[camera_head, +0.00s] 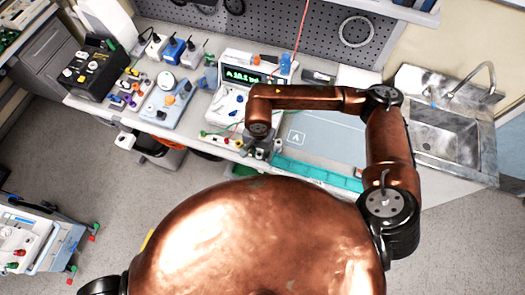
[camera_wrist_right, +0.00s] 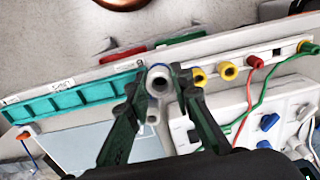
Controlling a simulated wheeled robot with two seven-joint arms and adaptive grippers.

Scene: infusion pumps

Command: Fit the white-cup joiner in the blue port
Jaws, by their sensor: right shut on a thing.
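My right gripper (camera_wrist_right: 158,84) is shut on a pale, cup-shaped joiner (camera_wrist_right: 157,84), with one dark finger on each side of it. The joiner's round open end faces the wrist camera. It is over the end of a white port rail (camera_wrist_right: 285,54), left of two yellow ports (camera_wrist_right: 228,71). A bluish rim shows just past the joiner and may be the blue port, mostly hidden; I cannot tell whether they touch. In the head view my right gripper (camera_head: 262,150) hangs at the bench's front edge and the joiner is too small to make out. My left gripper is not in view.
A red plug (camera_wrist_right: 255,62) and a green lead sit in the rail right of the yellow ports. A teal tray (camera_wrist_right: 75,97) lies left of the joiner. In the head view, a pump with a lit display (camera_head: 240,75) stands behind the gripper; a sink (camera_head: 445,130) is at right.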

